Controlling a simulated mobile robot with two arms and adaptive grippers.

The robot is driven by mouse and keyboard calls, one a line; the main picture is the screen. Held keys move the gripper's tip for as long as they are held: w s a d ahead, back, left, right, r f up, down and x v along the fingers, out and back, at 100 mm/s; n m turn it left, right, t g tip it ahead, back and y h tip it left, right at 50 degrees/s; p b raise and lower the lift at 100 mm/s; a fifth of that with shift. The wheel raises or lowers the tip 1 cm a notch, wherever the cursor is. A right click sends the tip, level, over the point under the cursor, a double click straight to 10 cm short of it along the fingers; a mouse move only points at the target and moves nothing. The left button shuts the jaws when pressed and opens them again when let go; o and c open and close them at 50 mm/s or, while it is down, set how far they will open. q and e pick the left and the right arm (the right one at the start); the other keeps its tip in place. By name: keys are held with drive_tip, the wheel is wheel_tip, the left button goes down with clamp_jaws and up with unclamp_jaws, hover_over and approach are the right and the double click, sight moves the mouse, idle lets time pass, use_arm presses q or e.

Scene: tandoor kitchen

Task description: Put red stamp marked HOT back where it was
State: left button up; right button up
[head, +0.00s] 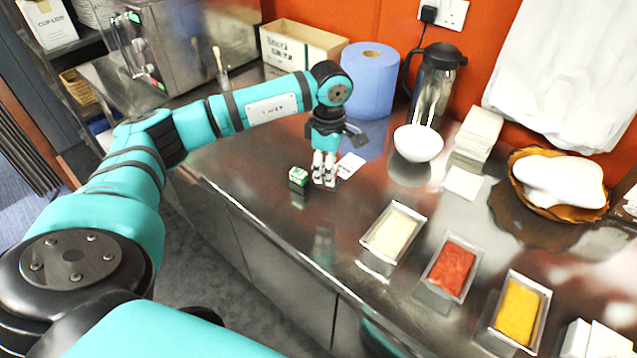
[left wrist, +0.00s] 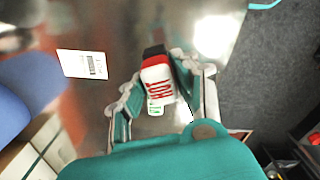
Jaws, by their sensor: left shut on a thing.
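My left gripper (head: 324,178) points down over the steel counter, with its fingers close to the counter top. In the left wrist view my left gripper (left wrist: 163,75) is shut on the red stamp (left wrist: 158,82), a small block with a white face reading HOT in red and a black end. In the head view the fingers hide the stamp, and I cannot tell whether it touches the counter. A green stamp (head: 299,176) with a white label stands just left of the fingers. Part of it seems to show below the red stamp in the left wrist view. My right gripper is out of view.
A white printed card (head: 350,165) lies just right of the gripper; it also shows in the left wrist view (left wrist: 82,64). A blue paper roll (head: 369,82), a white bowl (head: 419,144) and a steel flask (head: 435,80) stand behind. Food trays (head: 368,246) line the front right.

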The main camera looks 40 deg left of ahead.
use_arm(q)
drive_tip(key=f, duration=0.3)
drive_tip(key=shift+d+f+p, duration=0.25)
drive_tip(key=shift+p, duration=0.15)
wheel_tip(320, 180, down, 4)
drive_tip(key=shift+a+r+p, duration=0.15)
drive_tip(key=shift+p, duration=0.45)
drive_tip(key=shift+f+b, duration=0.3)
drive_tip(key=o, duration=0.9)
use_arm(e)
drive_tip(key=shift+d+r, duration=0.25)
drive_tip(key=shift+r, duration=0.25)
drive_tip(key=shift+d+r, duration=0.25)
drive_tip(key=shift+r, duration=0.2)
use_arm(q)
drive_tip(key=shift+r, duration=0.15)
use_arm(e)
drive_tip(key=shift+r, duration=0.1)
